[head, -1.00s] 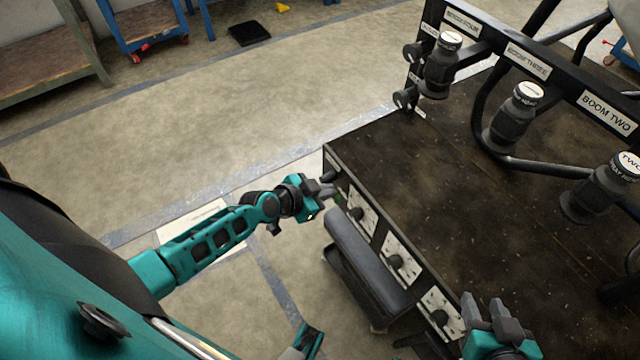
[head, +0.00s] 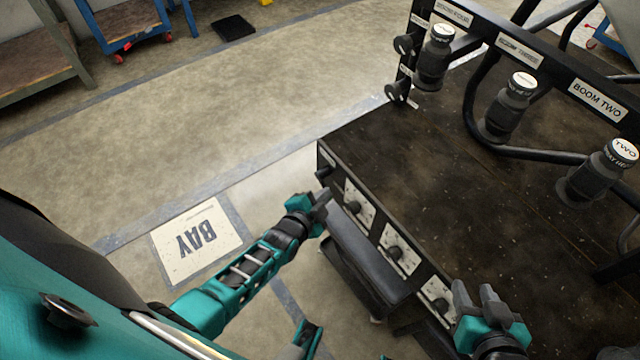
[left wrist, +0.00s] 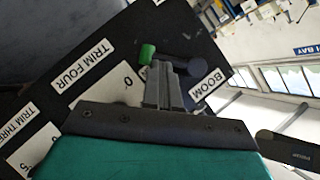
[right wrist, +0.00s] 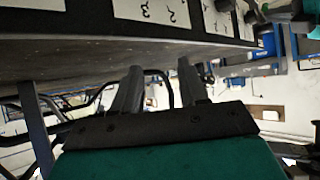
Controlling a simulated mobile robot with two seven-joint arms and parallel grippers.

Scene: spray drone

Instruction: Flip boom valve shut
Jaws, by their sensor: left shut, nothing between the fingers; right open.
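The boom valve shows in the left wrist view as a dark lever (left wrist: 183,66) with a green tip (left wrist: 147,53), beside a label reading BOOM (left wrist: 207,88). In the head view its dark body (head: 323,172) sits at the near left corner of the dark rig's front panel. My left gripper (head: 323,195) is shut and empty just below it; its fingertips (left wrist: 163,68) overlap the lever in the wrist view, and I cannot tell whether they touch. My right gripper (head: 476,292) is open and empty at the right end of the front panel.
Trim dials (head: 396,254) line the front panel beside the valve. A dark padded seat (head: 365,265) lies below it. Capped nozzles (head: 508,108) and a label rail (head: 522,50) stand over the deck. The floor to the left is open around a BAY marking (head: 197,240).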

